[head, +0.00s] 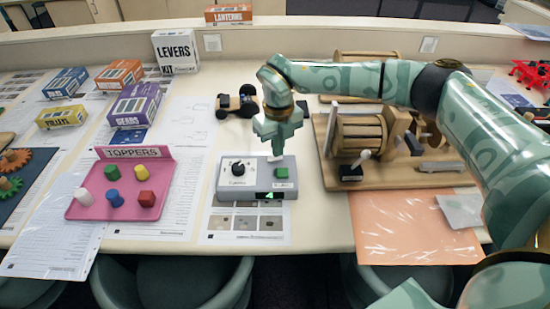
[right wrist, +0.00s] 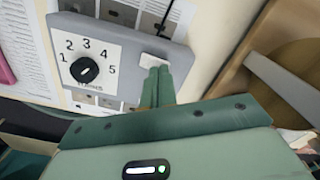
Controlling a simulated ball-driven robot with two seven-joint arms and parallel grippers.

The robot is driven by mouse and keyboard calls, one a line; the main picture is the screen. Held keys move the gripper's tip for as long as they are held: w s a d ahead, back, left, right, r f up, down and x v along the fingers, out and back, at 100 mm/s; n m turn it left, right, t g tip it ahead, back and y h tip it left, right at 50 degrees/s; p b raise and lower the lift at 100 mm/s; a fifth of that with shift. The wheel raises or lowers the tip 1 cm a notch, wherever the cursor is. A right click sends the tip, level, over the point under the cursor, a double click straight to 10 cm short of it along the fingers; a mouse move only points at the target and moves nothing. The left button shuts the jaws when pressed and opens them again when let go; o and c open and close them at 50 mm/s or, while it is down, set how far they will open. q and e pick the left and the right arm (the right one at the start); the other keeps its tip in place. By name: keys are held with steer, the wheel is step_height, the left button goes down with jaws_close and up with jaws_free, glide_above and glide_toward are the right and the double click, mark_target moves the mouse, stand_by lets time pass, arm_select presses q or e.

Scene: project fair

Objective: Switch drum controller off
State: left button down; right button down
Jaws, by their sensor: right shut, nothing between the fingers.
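The drum controller (head: 228,187) is a grey box on the table, left of the wooden drum rig (head: 335,180). Its black dial (head: 238,168) sits on a white face; the right wrist view also shows the dial (right wrist: 85,70) with numbers 1 to 5. My left gripper is out of view.
A pink Toppers tray (head: 85,208) with several coloured pieces lies left of the controller. A small wheeled cart (head: 236,102) stands behind it. An orange sheet (head: 400,235) lies at the front right. Printed sheets lie around; stools are below the front edge.

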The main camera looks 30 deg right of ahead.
steer(key=shift+s+f, duration=0.1)
steer(key=shift+f, duration=0.5)
stand_by(0.3)
step_height(320, 180, up, 7)
steer(key=p, duration=0.6)
stand_by(0.5)
